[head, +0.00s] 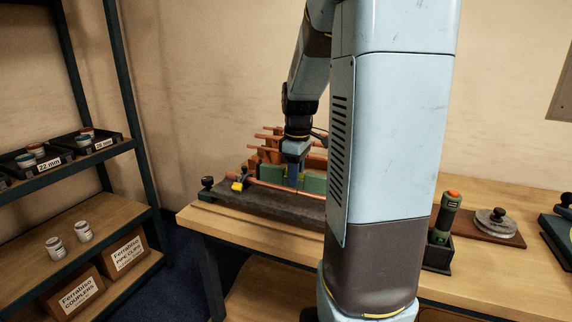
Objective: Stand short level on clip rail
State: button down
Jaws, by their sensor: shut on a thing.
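My gripper (294,178) points down over the left part of the workbench and is shut on a green block-like bar, which I take as the short level (314,184). The bar shows on both sides of the fingers, just above or behind a horizontal copper pipe (262,184). I cannot tell whether the bar touches anything below it. Copper pipes and upright orange-brown pieces (268,149) stand behind it. The clip rail cannot be told apart clearly; my arm hides the right side of this assembly.
A dark slab (262,201) lies under the pipework, with a small yellow piece (238,186) and a black knob (207,184) at its left. A green-handled tool (444,217) stands in a holder at right. A shelf rack (143,160) with trays and boxes is at left.

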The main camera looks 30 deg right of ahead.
jog(key=shift+w+d+f, duration=0.1)
jog(key=shift+w+d, duration=0.1)
jog(key=shift+w, duration=0.15)
jog(key=shift+d+f, duration=0.1)
jog(key=shift+f, duration=3.65)
jog(key=c, duration=0.8)
grip_release()
jog(key=shift+o, duration=0.5)
jog(key=shift+o, duration=1.3)
jog(key=shift+r, duration=0.1)
